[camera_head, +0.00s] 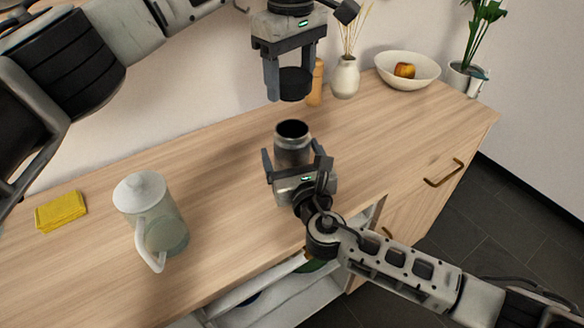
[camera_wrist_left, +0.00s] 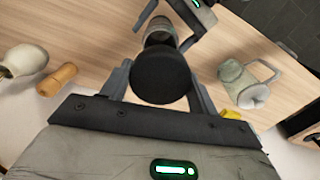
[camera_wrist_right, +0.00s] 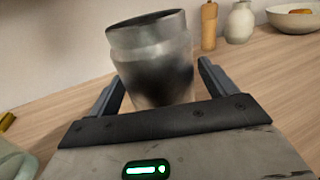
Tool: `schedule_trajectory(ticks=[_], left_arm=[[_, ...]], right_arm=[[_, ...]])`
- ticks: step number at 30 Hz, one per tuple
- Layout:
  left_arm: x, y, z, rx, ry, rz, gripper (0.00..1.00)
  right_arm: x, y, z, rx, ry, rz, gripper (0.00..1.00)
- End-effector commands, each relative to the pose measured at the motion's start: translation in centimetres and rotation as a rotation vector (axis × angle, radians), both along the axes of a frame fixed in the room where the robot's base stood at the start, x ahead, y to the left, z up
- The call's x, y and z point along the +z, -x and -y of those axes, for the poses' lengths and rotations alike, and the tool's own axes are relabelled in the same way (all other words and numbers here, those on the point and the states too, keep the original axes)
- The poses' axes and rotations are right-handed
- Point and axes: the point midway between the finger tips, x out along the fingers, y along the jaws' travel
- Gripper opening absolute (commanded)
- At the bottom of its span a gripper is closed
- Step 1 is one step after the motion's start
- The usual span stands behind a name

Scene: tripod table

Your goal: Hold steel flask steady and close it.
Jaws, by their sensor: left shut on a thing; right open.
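The steel flask (camera_head: 292,152) stands upright on the wooden counter, its dark mouth open at the top. My right gripper (camera_head: 296,163) is open, with one finger on each side of the flask; in the right wrist view the flask (camera_wrist_right: 152,65) stands between and beyond the fingers. My left gripper (camera_head: 290,86) points down and is shut on the black lid (camera_head: 295,83), which it holds above the flask and apart from it. The lid (camera_wrist_left: 161,76) covers part of the flask in the left wrist view. The flask's lower part is hidden behind my right gripper in the head view.
A glass pitcher with a white lid (camera_head: 141,193) and a yellow cloth (camera_head: 61,211) are on the left of the counter (camera_head: 225,215). Behind stand a wooden bottle (camera_head: 315,85), a white vase (camera_head: 345,78) and a fruit bowl (camera_head: 420,75). A drawer (camera_head: 285,288) is open in front.

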Motion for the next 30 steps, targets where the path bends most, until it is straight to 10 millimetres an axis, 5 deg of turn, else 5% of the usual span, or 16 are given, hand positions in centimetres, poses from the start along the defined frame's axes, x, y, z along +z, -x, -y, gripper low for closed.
schedule_trajectory(ticks=[10, 17, 22, 30], left_arm=[[0.0, 0.0, 0.0, 0.000, 0.000, 0.000, 0.38], [0.0, 0.0, 0.0, 0.000, 0.000, 0.000, 0.38], [-0.7, 0.0, 0.0, 0.000, -0.001, -0.001, 0.38], [-4.5, 0.1, 0.1, -0.001, -0.001, -0.001, 0.38]], right_arm=[[0.0, -0.2, -0.1, 0.000, 0.000, 0.000, 0.81], [0.0, -0.2, -0.1, 0.000, 0.000, 0.000, 0.17], [0.0, -0.2, -0.1, 0.000, 0.000, 0.000, 0.17], [0.0, -0.2, -0.1, 0.000, 0.001, 0.000, 0.17]])
